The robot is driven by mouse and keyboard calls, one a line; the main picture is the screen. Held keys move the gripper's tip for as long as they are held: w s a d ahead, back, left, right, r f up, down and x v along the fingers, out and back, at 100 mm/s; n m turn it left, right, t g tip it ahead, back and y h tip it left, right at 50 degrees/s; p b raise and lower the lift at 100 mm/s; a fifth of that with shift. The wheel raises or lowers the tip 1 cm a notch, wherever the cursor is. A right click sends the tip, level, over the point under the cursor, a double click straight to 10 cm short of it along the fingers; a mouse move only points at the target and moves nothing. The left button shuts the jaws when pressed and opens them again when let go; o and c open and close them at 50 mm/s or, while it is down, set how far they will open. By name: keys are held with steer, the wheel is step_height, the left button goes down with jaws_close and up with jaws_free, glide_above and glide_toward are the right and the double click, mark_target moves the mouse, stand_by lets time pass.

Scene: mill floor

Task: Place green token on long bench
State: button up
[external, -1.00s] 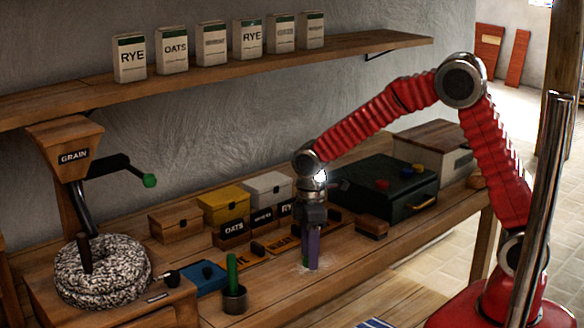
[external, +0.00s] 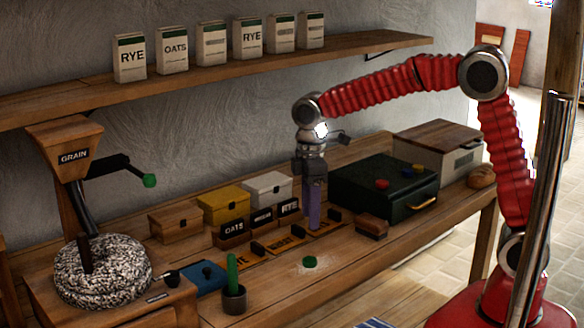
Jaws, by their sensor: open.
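A green token (external: 310,262) lies flat on the long bench (external: 345,272), on a patch of pale dust near the front edge. My gripper (external: 314,226) points down above the bench, behind the token and apart from it. It is open and nothing shows between its purple fingers.
A dark green box (external: 350,190) with a red, a yellow and a blue token on top stands right of my gripper. A brown block (external: 371,227), small lidded boxes (external: 268,187), a cup (external: 234,300) and a millstone (external: 100,272) also stand here. Bench front is clear right of the token.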

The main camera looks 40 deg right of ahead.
stand_by(0.7)
steer(key=s+d+r+m+t, duration=0.2)
steer(key=s+d+m, duration=0.4)
steer(key=s+d, duration=0.4)
steer(key=s+d+r+m+t, duration=0.3)
steer(key=s+d+r+m, duration=0.2)
steer(key=s+d, duration=0.5)
steer(key=shift+s+d+r+m+t, duration=0.15)
steer(key=shift+d+r+m+t, duration=0.15)
steer(key=shift+d+m, duration=0.2)
steer(key=shift+o, duration=0.6)
